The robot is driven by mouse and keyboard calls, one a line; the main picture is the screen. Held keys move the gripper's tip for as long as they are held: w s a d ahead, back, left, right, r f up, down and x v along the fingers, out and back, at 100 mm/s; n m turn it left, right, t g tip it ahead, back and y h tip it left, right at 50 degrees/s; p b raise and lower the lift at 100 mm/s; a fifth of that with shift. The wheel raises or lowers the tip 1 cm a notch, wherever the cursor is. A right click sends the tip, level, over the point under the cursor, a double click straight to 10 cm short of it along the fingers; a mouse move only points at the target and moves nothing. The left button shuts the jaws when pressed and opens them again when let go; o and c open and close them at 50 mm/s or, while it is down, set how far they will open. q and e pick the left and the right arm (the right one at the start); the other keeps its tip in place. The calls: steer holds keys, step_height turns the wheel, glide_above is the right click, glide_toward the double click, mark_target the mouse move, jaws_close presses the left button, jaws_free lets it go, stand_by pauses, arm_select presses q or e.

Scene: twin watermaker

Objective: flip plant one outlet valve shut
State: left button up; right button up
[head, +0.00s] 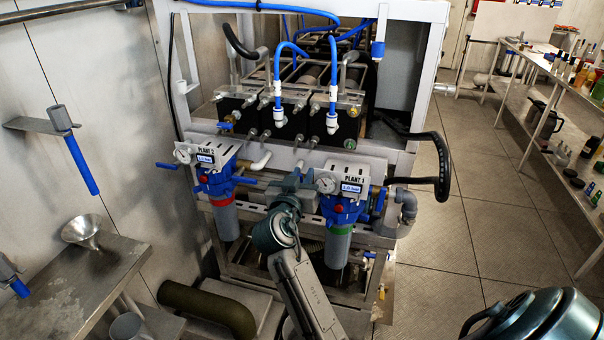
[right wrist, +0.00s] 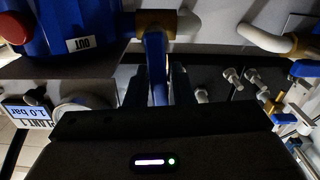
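In the right wrist view, a blue lever (right wrist: 157,68) extends from a brass valve body (right wrist: 155,22) beside the blue housing marked OUT (right wrist: 85,42). The lever lies between the two dark fingers of my right gripper (right wrist: 157,88). The fingers look apart, with contact unclear. My left gripper is not in view.
The plant 2 filter unit (head: 218,190) with blue levers stands to the left. A metal bench (head: 75,290) with a funnel (head: 85,232) is further left. A black hose (head: 438,165) bulges out at right. The floor (head: 450,250) right of the frame is clear.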

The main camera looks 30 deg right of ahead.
jaws_close()
steer(key=shift+s+d+f+m+b, duration=0.15)
steer(key=shift+m+b, duration=0.25)
steer(key=shift+b, duration=1)
steer(key=shift+r, duration=0.2)
steer(key=shift+o, duration=0.4)
jaws_free()
steer(key=shift+d, duration=0.1)
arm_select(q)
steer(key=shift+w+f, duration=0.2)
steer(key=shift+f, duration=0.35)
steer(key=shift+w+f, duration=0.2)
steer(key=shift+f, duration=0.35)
arm_select(e)
steer(key=shift+d+f, duration=0.1)
steer(key=shift+f, duration=0.05)
